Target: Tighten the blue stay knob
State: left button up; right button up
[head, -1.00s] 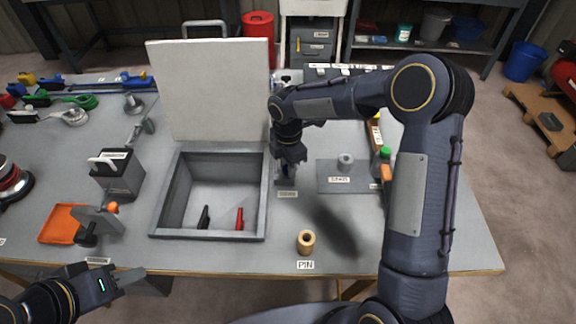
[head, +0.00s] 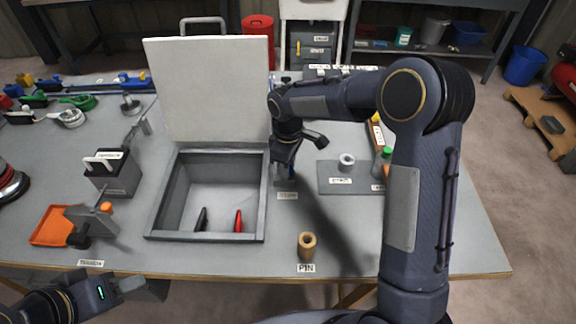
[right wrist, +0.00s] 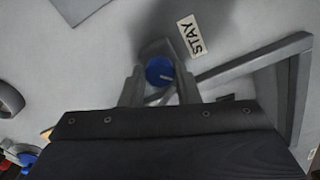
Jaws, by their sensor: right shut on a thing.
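The blue stay knob (right wrist: 159,71) shows in the right wrist view between the two fingers of my right gripper (right wrist: 160,88), beside the label reading STAY. The right gripper is shut on the knob. In the head view this gripper (head: 284,172) points down at the right side of the open box, and the knob is mostly hidden there. My left gripper (head: 135,288) is at the lower left of the head view, off the table's front edge; its fingers are too unclear to tell open from shut.
The open box (head: 254,222) has its pale lid (head: 207,90) raised, with a black and a red handle inside. A wooden pin (head: 307,246) stands in front on the right. A grey plate (head: 330,178) with a ring lies right of my right gripper. An orange tray (head: 48,226) is at left.

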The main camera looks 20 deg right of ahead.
jog(key=m, duration=0.4)
jog(key=shift+m, duration=0.3)
jog(key=m, duration=0.4)
jog(key=shift+b, duration=0.35)
jog(key=shift+m, duration=0.3)
jog(key=o, duration=1)
jog(key=shift+r, duration=0.1)
notch_tip(320, 180, up, 8)
jog(key=shift+f, duration=0.15)
